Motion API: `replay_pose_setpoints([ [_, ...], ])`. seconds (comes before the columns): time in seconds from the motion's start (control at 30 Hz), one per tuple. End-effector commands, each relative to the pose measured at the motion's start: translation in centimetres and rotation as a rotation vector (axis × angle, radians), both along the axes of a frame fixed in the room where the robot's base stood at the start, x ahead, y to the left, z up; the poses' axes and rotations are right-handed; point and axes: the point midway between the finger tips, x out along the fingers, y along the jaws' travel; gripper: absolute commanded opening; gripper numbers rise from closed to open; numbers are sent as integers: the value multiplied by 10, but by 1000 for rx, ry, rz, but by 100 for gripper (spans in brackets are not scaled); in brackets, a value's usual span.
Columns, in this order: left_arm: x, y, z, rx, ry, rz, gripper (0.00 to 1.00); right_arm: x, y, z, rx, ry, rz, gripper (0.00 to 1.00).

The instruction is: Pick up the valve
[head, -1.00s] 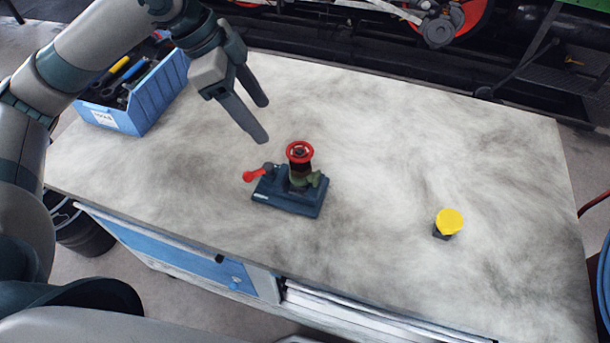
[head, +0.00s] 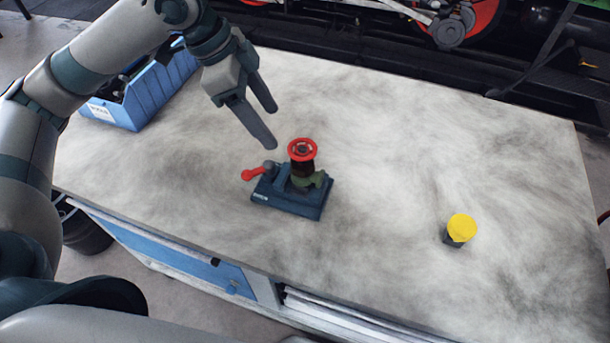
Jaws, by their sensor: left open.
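The valve (head: 302,152) has a red ring handwheel on top and a dark body with a greenish lower part. It stands upright in a dark blue block fixture (head: 288,200) on the workbench. The fixture has a red-knobbed lever (head: 254,174) on its left side. My left gripper (head: 274,128) is open and empty, with its two fingers pointing down and right. It is above the bench, up and left of the valve, apart from it. My right gripper is not in view.
A blue bin (head: 150,95) with dark tools stands at the bench's back left, partly behind my left arm. A yellow-topped dark piece (head: 460,229) stands at the right. The rest of the bench top (head: 420,140) is clear.

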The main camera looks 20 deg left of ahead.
Motion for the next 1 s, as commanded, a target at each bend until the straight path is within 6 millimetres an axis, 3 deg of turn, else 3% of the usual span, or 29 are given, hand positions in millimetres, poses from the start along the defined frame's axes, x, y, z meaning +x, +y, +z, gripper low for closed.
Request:
replay_pose_setpoints([
  [0.6,12,-37,-92,1,4,0,63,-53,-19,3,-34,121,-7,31],
  [1.0,14,-40,-100,0,0,0,63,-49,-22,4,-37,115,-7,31],
])
